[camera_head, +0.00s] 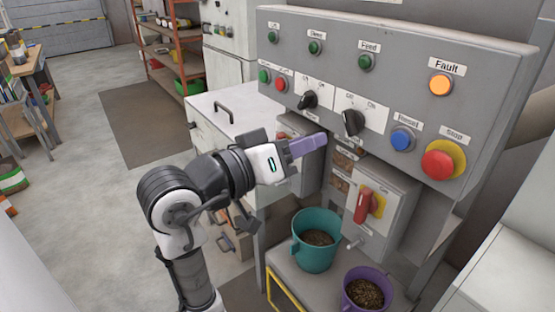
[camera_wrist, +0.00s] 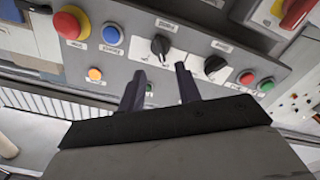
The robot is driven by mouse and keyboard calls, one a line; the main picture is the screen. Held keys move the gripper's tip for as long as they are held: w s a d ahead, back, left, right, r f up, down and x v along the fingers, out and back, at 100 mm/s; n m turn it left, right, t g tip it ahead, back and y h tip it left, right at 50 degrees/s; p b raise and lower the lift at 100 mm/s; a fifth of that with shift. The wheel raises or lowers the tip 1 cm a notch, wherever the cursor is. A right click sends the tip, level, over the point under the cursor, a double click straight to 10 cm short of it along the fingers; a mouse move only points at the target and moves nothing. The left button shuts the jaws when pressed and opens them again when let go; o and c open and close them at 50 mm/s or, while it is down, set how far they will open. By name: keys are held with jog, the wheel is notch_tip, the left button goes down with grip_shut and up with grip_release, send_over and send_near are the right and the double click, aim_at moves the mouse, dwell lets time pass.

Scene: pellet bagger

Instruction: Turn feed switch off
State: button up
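The feed switch (camera_head: 352,122) is a black rotary knob on a white plate, right of a similar black knob. The plate shows OFF and ON marks; the knob's exact setting is hard to tell. In the upside-down wrist view the same switch (camera_wrist: 160,45) lies just beyond the fingertips, between them. My gripper (camera_head: 318,143) is lower left of the switch in the head view, its purple fingers pointing right. In the wrist view my gripper (camera_wrist: 159,80) has its fingers apart, with nothing held. I see no contact with the knob.
The other black knob (camera_head: 308,100) is close by. The blue reset button (camera_head: 402,139), red stop button (camera_head: 438,163) and lit orange fault lamp (camera_head: 441,85) are to the right. Below are a red-handled switch (camera_head: 363,205), a teal bucket (camera_head: 316,252) and a purple bucket (camera_head: 366,292).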

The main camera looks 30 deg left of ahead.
jog(key=v, duration=0.5)
jog(key=shift+s+b, duration=0.1)
jog(key=shift+b, duration=0.3)
